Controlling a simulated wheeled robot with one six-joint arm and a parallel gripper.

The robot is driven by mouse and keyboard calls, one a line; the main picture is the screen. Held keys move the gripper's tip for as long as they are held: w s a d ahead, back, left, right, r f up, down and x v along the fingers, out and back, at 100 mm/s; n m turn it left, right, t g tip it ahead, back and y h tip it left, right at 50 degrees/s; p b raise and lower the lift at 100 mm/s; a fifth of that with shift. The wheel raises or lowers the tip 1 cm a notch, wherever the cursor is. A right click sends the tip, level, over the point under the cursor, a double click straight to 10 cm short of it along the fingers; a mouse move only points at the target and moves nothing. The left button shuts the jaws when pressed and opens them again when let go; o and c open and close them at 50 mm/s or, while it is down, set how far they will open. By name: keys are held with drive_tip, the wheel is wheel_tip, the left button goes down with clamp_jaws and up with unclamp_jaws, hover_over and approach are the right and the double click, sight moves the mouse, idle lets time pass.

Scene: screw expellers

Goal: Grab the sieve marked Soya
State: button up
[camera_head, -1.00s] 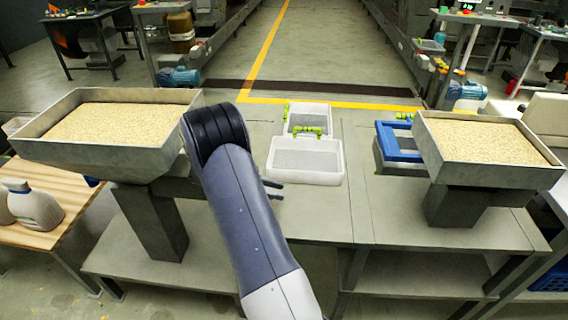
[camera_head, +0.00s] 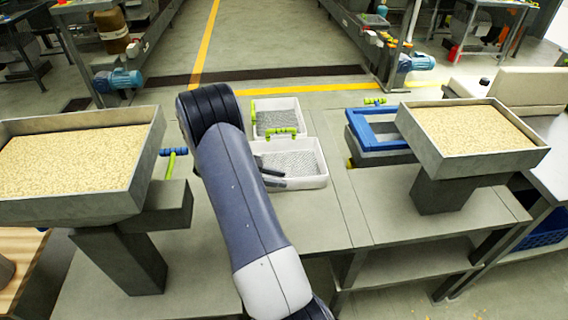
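Two white-framed sieves with grey mesh and green handles stand one behind the other on the grey table: a near one (camera_head: 311,180) and a far one (camera_head: 296,116). A blue-framed sieve (camera_head: 358,125) lies to the right, partly hidden under the right hopper. I can read no Soya marking on any of them. My gripper (camera_head: 273,179) is mostly hidden behind my arm. Its two dark fingers show apart and empty, in front of the near white sieve's left part in the picture. I cannot tell its height above it.
A left hopper (camera_head: 146,172) and a right hopper (camera_head: 428,155), both full of pale grains, stand on posts either side. A blue and green handle (camera_head: 174,152) shows beside the left hopper. The grey tabletop (camera_head: 325,222) in front of the white sieves is clear.

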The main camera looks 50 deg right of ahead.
drive_tip(key=shift+s+d+f, duration=0.1)
drive_tip(key=shift+s+d, duration=0.1)
drive_tip(key=shift+c, duration=0.3)
clamp_jaws()
